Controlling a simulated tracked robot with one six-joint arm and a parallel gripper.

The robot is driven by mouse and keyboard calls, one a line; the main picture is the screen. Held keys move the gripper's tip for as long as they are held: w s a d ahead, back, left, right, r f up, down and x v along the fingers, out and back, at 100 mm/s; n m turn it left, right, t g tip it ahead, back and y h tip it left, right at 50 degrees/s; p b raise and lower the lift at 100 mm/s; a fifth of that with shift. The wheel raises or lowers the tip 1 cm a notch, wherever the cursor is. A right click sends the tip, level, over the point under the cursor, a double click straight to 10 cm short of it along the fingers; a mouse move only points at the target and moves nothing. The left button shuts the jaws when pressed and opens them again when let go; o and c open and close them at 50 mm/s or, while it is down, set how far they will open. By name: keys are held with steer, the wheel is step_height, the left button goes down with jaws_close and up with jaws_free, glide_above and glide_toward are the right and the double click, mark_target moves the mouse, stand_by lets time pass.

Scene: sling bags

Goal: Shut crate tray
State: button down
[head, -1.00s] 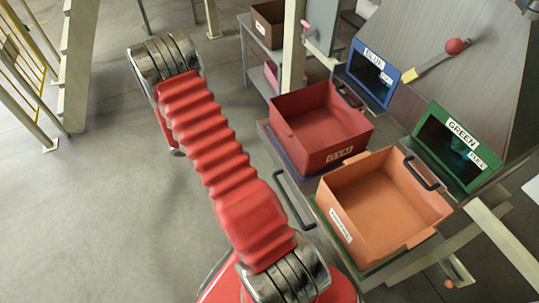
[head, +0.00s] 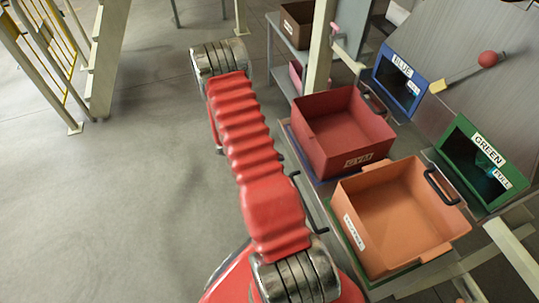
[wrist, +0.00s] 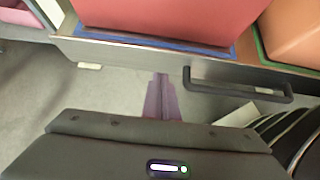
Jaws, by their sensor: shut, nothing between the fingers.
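The crate tray (wrist: 125,54) shows its front edge across the top of the wrist view, with a black bar handle (wrist: 237,92) on it. It stands out from the station in the head view. A red crate (head: 338,135) stands on its blue-edged place and an orange crate (head: 385,235) on its green-edged place. My gripper (wrist: 161,80) shows in the wrist view as narrow purple-grey fingers held together, empty. They point toward the tray front, left of the handle, and appear apart from it. In the head view my arm hides the gripper.
A blue-framed BLUE panel (head: 399,80) and a green-framed GREEN panel (head: 474,165) stand behind the crates. A pale post (head: 319,50) rises beside the red crate. A grey shelf with a brown box (head: 297,25) is behind. Open floor lies to the left.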

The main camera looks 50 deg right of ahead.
mark_target(295, 157)
steer(key=d, duration=0.1)
steer(key=s+d, duration=0.2)
steer(key=d, duration=0.1)
steer(key=shift+s+f, duration=0.25)
steer(key=shift+f, duration=0.1)
steer(key=shift+d, duration=0.1)
